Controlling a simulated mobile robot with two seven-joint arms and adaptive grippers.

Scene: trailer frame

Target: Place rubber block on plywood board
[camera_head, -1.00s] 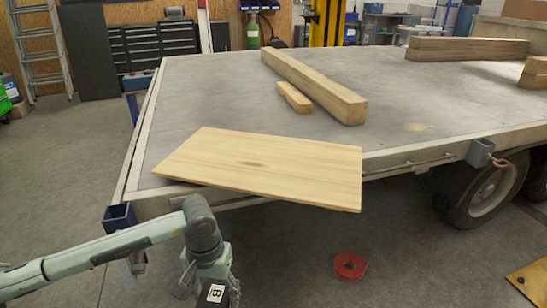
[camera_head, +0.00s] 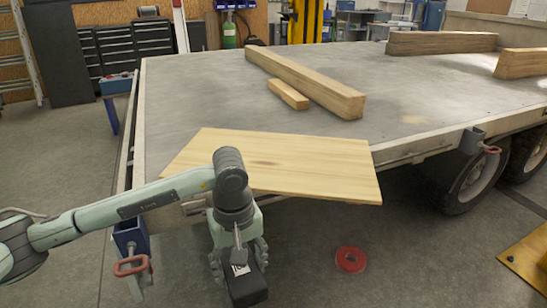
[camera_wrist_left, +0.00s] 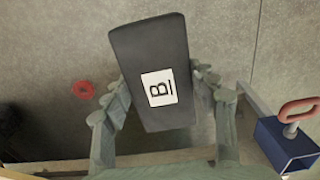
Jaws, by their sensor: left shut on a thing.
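The rubber block (camera_head: 250,287) is black with a white label marked B. My left gripper (camera_head: 238,262) is shut on it and holds it in front of the trailer's near edge, below and left of the board in the picture. The left wrist view shows the block (camera_wrist_left: 150,50) between the two fingers of my left gripper (camera_wrist_left: 158,100), with floor behind it. The plywood board (camera_head: 300,165) lies on the trailer bed's near corner and juts past the front edge. My left arm covers part of its near left side. My right gripper is not in view.
A long timber beam (camera_head: 310,84) and a short wood piece (camera_head: 288,94) lie on the trailer bed (camera_head: 200,95) behind the board. A blue bracket with a red handle (camera_head: 132,265) stands left of my gripper. A red ring (camera_head: 350,259) lies on the floor.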

